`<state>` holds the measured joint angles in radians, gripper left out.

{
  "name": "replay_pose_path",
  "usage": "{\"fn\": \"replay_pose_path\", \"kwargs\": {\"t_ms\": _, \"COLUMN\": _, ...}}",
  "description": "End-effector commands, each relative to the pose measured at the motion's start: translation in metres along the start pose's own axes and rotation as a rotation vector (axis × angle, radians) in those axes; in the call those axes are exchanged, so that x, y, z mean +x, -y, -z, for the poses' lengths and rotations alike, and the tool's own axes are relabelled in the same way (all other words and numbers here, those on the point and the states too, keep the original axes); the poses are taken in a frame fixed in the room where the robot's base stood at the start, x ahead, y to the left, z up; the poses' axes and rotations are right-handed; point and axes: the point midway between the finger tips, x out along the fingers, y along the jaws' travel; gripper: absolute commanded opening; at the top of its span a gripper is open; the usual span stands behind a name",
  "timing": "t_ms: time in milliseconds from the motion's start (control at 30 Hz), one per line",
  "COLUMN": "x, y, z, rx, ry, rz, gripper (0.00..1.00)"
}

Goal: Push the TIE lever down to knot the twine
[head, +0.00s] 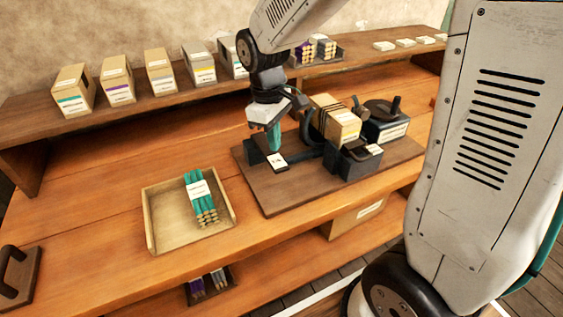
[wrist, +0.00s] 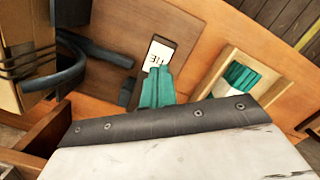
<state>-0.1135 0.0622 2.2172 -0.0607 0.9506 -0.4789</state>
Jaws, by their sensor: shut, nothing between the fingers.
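The TIE lever ends in a dark pad with a white label (head: 277,161), on the near left side of the machine. In the wrist view the label reads TIE (wrist: 159,54). My gripper (head: 273,143) is shut and empty, its teal fingers pointing down just behind the label in the head view. In the wrist view the fingertips (wrist: 160,68) overlap the label's lower edge. I cannot tell whether they touch the lever. A cardboard box (head: 341,124) with dark twine bands sits in the machine; its banded side also shows in the wrist view (wrist: 22,40).
The machine stands on a brown board (head: 270,202). A wooden tray (head: 150,226) with a teal bundle (head: 200,190) lies to the left. A black device (head: 384,122) stands right of the box. Several cartons line the back shelf (head: 30,106). The bench between tray and shelf is clear.

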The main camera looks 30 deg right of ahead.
Motion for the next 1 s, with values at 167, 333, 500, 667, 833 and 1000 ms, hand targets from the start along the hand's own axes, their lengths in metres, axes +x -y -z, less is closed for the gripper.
{"fn": "replay_pose_path", "kwargs": {"t_ms": 167, "x": 0.023, "y": 0.001, "z": 0.000, "rx": 0.000, "ry": 0.002, "rz": 0.001, "gripper": 0.00}}
{"fn": "replay_pose_path", "kwargs": {"t_ms": 333, "x": 0.035, "y": 0.001, "z": 0.000, "rx": -0.001, "ry": 0.001, "rz": 0.000, "gripper": 0.00}}
{"fn": "replay_pose_path", "kwargs": {"t_ms": 500, "x": 0.039, "y": 0.001, "z": 0.001, "rx": -0.001, "ry": -0.001, "rz": 0.000, "gripper": 0.00}}
{"fn": "replay_pose_path", "kwargs": {"t_ms": 667, "x": 0.039, "y": 0.001, "z": 0.001, "rx": -0.001, "ry": -0.001, "rz": 0.000, "gripper": 0.00}}
{"fn": "replay_pose_path", "kwargs": {"t_ms": 833, "x": 0.041, "y": 0.001, "z": 0.001, "rx": -0.001, "ry": 0.000, "rz": 0.000, "gripper": 0.00}}
{"fn": "replay_pose_path", "kwargs": {"t_ms": 1000, "x": 0.059, "y": 0.001, "z": 0.002, "rx": -0.001, "ry": 0.003, "rz": 0.002, "gripper": 0.00}}
